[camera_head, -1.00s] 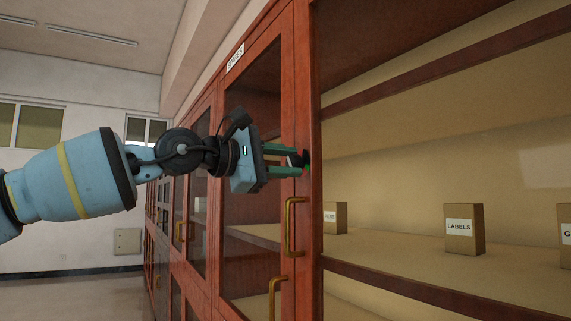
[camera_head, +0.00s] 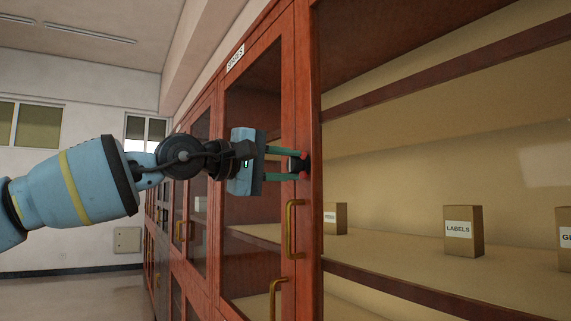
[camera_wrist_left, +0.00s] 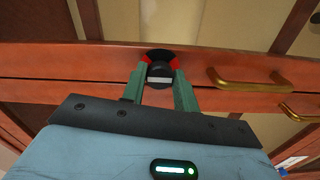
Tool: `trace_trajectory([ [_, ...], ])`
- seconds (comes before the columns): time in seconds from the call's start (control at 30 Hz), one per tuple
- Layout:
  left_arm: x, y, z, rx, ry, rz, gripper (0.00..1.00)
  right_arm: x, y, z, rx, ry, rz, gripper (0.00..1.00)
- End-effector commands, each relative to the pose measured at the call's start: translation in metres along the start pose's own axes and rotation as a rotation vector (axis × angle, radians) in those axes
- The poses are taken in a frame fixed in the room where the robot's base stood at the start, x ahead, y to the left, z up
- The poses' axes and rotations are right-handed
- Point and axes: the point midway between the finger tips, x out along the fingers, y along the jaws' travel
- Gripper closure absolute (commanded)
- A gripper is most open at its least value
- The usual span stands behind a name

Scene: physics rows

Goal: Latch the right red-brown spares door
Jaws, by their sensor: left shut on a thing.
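The red-brown spares door (camera_head: 287,100) has a glass pane, a "SPARES" label (camera_head: 235,58) above it and a brass handle (camera_head: 290,228) low on its right stile. The door looks closed against the frame. A black latch knob (camera_head: 305,166) sits on the stile above the handle, with red showing around it. In the left wrist view the knob (camera_wrist_left: 160,73) has a pale bar across its face and red patches on both sides. My left gripper (camera_head: 297,165) is shut on the knob, its green fingers on either side. My right gripper is not in view.
An open shelf bay to the right holds small boxes, one marked "LABELS" (camera_head: 463,230). More glazed doors run off to the left. A second brass handle (camera_head: 275,297) is below. Floor (camera_head: 80,300) at the lower left is clear.

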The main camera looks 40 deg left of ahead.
Motion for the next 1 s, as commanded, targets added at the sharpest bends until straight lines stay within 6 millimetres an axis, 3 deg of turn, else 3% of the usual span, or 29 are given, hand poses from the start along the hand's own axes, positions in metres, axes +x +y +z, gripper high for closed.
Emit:
trace_trajectory([
  [0.37,0.0,0.001,0.0,0.007,0.001,0.002,0.93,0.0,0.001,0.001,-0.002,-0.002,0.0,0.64],
  [0.4,0.0,0.001,0.0,0.007,0.001,0.002,0.68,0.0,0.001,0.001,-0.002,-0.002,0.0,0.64],
  [0.57,0.0,0.001,0.0,0.006,0.001,0.002,0.49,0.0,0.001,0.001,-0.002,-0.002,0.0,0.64],
  [1.0,-0.01,0.0,0.0,0.005,0.001,0.002,0.49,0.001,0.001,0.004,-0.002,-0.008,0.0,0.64],
])
